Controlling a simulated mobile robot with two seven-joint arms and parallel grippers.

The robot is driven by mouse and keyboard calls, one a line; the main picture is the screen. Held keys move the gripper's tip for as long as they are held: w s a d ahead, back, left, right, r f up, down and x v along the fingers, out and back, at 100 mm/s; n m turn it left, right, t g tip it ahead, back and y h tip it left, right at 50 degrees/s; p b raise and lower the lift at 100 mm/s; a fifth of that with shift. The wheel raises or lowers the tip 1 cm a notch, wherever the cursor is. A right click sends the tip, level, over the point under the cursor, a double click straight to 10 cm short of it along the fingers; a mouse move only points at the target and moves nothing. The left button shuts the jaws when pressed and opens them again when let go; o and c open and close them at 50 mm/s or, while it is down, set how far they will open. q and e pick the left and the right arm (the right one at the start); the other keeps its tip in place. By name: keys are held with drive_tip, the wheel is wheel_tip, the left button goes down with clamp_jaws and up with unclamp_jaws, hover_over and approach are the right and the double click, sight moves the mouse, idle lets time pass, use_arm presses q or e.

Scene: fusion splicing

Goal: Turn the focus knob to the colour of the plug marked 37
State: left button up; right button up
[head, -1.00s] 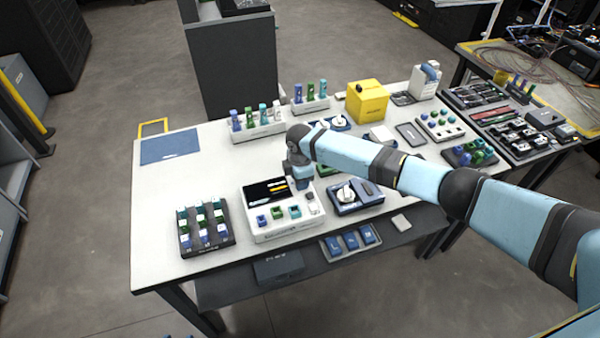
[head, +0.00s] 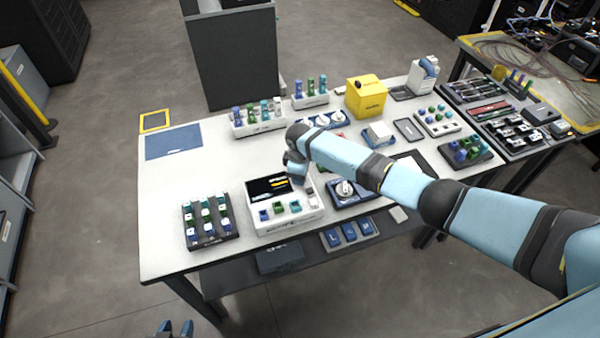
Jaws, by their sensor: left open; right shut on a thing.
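A white device (head: 284,222) with a dark screen (head: 268,186) and a row of coloured squares stands near the table's front. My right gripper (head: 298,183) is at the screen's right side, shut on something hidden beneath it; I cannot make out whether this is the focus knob. A dark tray (head: 210,241) of blue, green and teal plugs with white labels (head: 207,219) stands to the left. The labels are too small to read, so I cannot tell which plug is 37. My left gripper (head: 175,328) is open and empty at the bottom edge, clear of the table.
A blue unit with a white dial (head: 345,188) stands right of the device. Plug racks (head: 258,129) and a yellow box (head: 366,98) stand behind. A blue mat (head: 173,142) lies at the back left. The table's left part is mostly clear.

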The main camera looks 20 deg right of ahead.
idle(0.3)
drive_tip(key=o, duration=0.6)
drive_tip(key=shift+o, duration=0.2)
wheel_tip(320, 180, up, 14)
drive_tip(key=shift+s+a+b, duration=0.15)
drive_tip(key=shift+b, duration=0.25)
drive_tip(key=shift+f, duration=0.1)
